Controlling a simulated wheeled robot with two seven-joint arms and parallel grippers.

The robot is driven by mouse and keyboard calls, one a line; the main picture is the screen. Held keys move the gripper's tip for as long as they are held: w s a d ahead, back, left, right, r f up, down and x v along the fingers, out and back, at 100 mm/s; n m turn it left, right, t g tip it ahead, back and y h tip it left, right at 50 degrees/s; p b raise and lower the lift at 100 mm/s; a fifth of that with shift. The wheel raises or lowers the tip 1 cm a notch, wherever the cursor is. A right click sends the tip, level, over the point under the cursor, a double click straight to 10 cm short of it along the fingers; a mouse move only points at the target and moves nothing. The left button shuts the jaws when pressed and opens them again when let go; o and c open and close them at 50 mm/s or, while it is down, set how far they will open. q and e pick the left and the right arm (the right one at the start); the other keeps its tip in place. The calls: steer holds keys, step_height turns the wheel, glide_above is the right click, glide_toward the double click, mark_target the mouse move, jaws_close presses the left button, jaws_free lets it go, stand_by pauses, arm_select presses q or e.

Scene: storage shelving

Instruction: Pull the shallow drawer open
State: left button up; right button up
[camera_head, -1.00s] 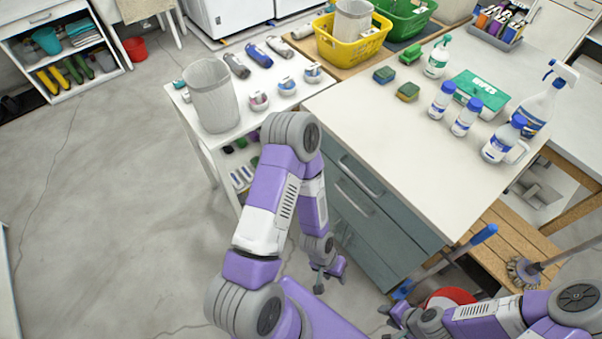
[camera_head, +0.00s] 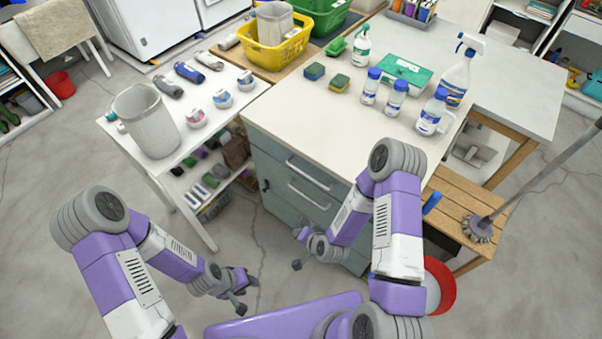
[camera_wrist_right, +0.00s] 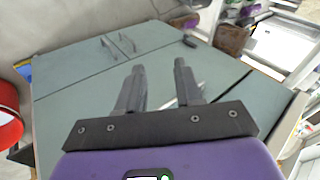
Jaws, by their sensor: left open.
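The grey-green cabinet (camera_head: 272,178) stands under the white worktop with its drawers closed. The upper drawer has a bar handle (camera_head: 308,174); a second bar handle (camera_head: 309,195) sits on the drawer below. My left gripper (camera_head: 243,292) is open and empty, low in front of the cabinet and apart from it. My right gripper (camera_head: 298,250) is before the cabinet front, below the handles in the picture. In the right wrist view its two fingers (camera_wrist_right: 161,80) are apart, pointing at the cabinet front, with a pale handle (camera_wrist_right: 190,95) partly hidden behind them. Contact cannot be told.
Bottles and sponges stand on the worktop (camera_head: 300,110). A white side table (camera_head: 190,135) with a bin (camera_head: 146,120) is left of the cabinet. A red bucket (camera_head: 441,285) and a wooden bench (camera_head: 470,205) are at right.

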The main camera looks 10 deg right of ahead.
steer(key=w+d+r+m+t+h+p, duration=0.1)
steer(key=w+r+m+t, duration=0.3)
steer(key=w+m+t, duration=0.15)
steer(key=m+t+h+p, duration=0.2)
steer(key=m+t+h, duration=0.2)
steer(key=m, duration=0.3)
glide_toward(307, 176)
steer(key=w, duration=0.3)
steer(key=shift+n, duration=0.25)
steer(key=w, duration=0.2)
steer(key=w+f, duration=0.1)
steer(key=w, duration=0.1)
steer(key=w+d+f+b, duration=0.1)
steer(key=w, duration=0.2)
jaws_close()
